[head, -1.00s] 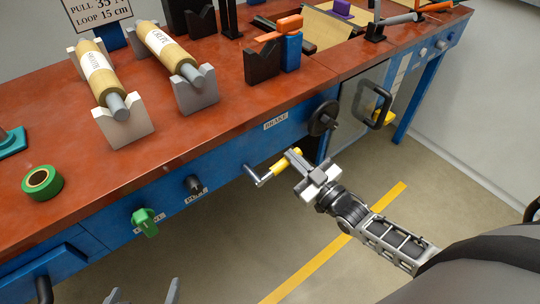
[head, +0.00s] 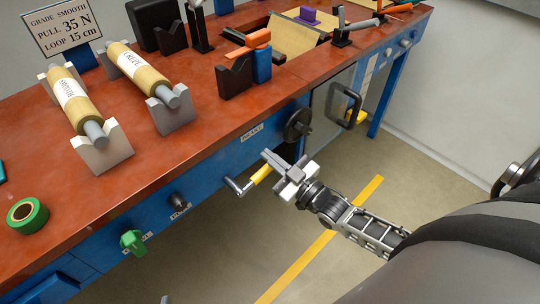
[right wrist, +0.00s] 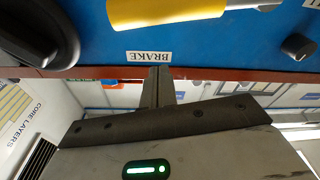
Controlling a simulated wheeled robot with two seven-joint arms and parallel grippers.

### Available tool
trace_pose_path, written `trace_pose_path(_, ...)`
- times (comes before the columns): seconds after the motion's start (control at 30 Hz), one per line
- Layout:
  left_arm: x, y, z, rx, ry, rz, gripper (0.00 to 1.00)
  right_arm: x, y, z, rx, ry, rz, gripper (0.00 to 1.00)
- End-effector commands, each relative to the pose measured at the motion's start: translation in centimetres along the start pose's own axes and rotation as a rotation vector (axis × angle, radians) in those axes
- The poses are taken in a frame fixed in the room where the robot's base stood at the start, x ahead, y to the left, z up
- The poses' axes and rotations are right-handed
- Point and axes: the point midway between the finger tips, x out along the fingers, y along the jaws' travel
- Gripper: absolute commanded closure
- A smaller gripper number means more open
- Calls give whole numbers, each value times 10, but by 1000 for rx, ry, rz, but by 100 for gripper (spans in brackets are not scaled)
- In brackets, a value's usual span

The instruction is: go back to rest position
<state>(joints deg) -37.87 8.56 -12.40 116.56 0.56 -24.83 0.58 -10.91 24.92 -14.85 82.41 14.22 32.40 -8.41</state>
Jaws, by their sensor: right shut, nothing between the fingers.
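My right gripper (head: 271,158) is shut and empty, in front of the blue bench front. In the head view its fingers overlap the far end of the yellow crank handle (head: 261,175); I cannot tell whether they touch. In the right wrist view the shut fingers (right wrist: 158,88) point at the BRAKE label (right wrist: 149,57), with the yellow handle (right wrist: 165,12) apart from them at the top. Only a small grey tip of my left gripper (head: 165,299) shows at the bottom edge of the head view, so its jaws are hidden.
The black brake knob (head: 298,124) is close above my right gripper. A green knob (head: 132,241) and a dark knob (head: 179,200) stick out of the bench front. Green tape (head: 28,216) and two rolls in cradles (head: 174,112) are on the red top. Floor below is clear.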

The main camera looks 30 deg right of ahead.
Motion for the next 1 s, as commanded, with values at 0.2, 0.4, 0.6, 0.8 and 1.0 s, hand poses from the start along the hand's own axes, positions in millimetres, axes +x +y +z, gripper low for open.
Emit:
trace_pose_path(0.2,4,0,3,-3,7,2,0,-57,-4,9,1,-15,-4,100)
trace_pose_path(0.4,5,0,4,-4,5,3,0,-84,-3,7,1,-11,-3,100)
trace_pose_path(0.6,4,1,2,-5,9,4,0,-91,-3,6,0,-10,-3,100)
trace_pose_path(0.8,4,1,0,-5,13,4,0,-89,-6,7,6,-25,-6,100)
trace_pose_path(1.0,3,1,0,-5,12,5,0,-74,-35,12,61,-225,-43,100)
